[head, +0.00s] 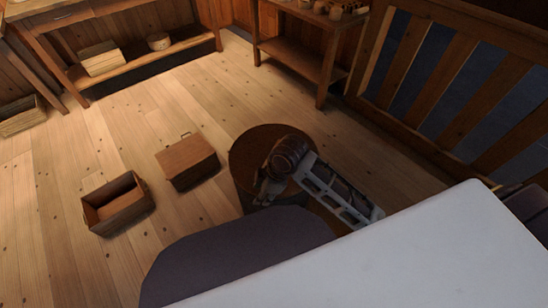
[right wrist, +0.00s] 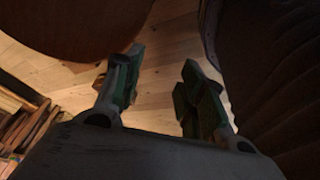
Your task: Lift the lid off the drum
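The drum stands on the floor near the middle of the head view, with a round brown lid (head: 250,146) on top and a darker side (head: 245,203) below. The lid's curved edge also shows at the upper left of the right wrist view (right wrist: 75,22). My right gripper (head: 263,192) is over the near part of the drum in the head view, where my wrist covers part of the lid. In the right wrist view my right gripper (right wrist: 160,85) is open, with bare floor between its fingers and the lid off to one side. My left gripper is not in view.
A closed wooden box with a small handle (head: 187,161) and an open wooden box (head: 114,204) stand on the floor left of the drum. A workbench (head: 305,60) and a slatted wooden railing (head: 440,85) stand behind. The floor at left is mostly clear.

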